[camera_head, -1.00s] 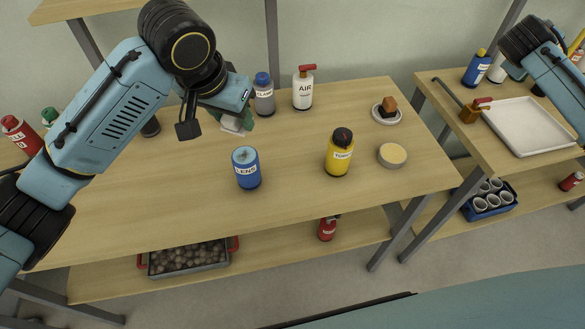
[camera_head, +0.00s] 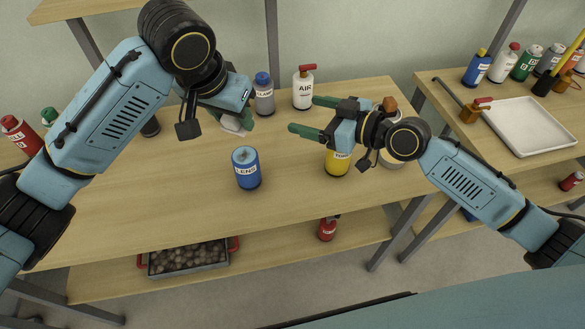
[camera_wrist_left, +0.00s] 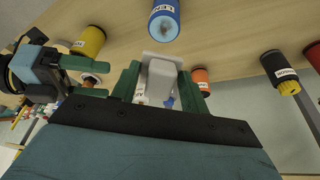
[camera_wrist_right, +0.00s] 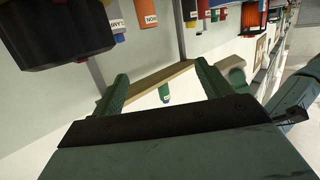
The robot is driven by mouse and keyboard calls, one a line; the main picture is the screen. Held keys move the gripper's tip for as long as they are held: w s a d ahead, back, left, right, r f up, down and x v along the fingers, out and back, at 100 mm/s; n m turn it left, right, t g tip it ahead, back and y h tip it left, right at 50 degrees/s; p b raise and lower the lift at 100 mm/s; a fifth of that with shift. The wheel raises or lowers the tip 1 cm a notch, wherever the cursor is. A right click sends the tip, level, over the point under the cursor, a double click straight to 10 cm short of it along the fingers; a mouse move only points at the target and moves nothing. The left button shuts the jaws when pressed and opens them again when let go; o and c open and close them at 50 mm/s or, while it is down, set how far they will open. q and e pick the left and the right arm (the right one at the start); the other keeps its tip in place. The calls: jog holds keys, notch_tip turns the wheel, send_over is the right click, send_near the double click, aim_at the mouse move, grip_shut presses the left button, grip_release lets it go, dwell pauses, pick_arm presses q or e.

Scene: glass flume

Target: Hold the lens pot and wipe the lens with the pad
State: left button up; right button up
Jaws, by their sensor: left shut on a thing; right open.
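The lens pot (camera_head: 246,173) is blue, labelled LENS, and stands upright on the table with its round grey-blue lens on top. It also shows at the top of the left wrist view (camera_wrist_left: 164,22). My left gripper (camera_head: 240,116) is shut on the pad (camera_wrist_left: 160,78), a pale grey-white block, and holds it behind the pot, apart from it. The pad is partly hidden in the head view (camera_head: 232,126). My right gripper (camera_head: 304,115) is open and empty, pointing left above the table, right of the pot and apart from it.
A yellow bottle (camera_head: 338,165) stands below my right gripper, partly hidden. A white AIR bottle (camera_head: 303,92) and a grey blue-capped bottle (camera_head: 264,98) stand behind. The table front around the pot is clear. A white tray (camera_head: 528,126) lies on the right-hand table.

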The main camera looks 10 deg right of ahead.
aim_at(247, 170)
pick_arm(q)
jog(key=shift+s, duration=0.1)
pick_arm(e)
jog(key=s+a+f+n+g, duration=0.2)
jog(key=s+a+f+g, duration=0.2)
jog(key=s+a+f, duration=0.3)
jog(key=shift+y, duration=0.3)
jog(key=x, duration=0.7)
jog(key=f+x, duration=0.1)
jog(key=x, duration=0.3)
jog(key=shift+w+d, duration=0.1)
jog(key=shift+w, duration=0.15)
jog(key=c, duration=1.1)
